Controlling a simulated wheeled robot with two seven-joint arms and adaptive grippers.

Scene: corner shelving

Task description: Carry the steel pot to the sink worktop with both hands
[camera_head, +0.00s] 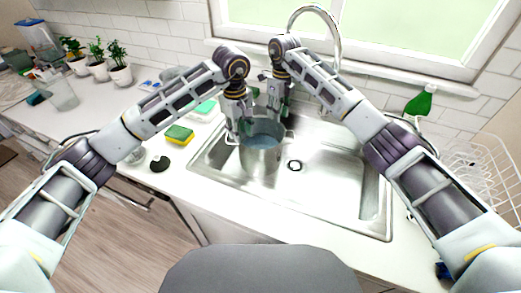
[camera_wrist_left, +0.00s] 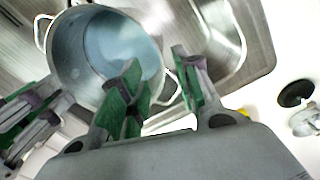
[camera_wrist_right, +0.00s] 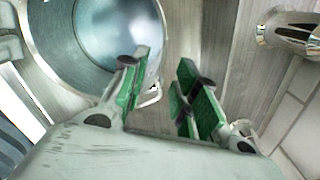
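The steel pot (camera_head: 260,158) is upright over the left part of the sink (camera_head: 325,190); I cannot tell if its base touches the sink floor. Its inside looks bluish. My left gripper (camera_head: 236,135) is at the pot's left rim. In the left wrist view its fingers (camera_wrist_left: 158,88) are apart, with a pot handle (camera_wrist_left: 172,90) between them. My right gripper (camera_head: 277,112) is at the pot's far rim. In the right wrist view its fingers (camera_wrist_right: 160,90) are apart, with the other handle (camera_wrist_right: 150,97) near the left finger. The pot (camera_wrist_right: 60,45) fills the upper left there.
A tall faucet (camera_head: 330,25) rises behind the sink. A yellow-green sponge (camera_head: 179,134) and a black round item (camera_head: 160,164) lie on the white worktop (camera_head: 205,190) at left. A white wire rack (camera_head: 480,175) and a green spray bottle (camera_head: 420,101) are at right.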

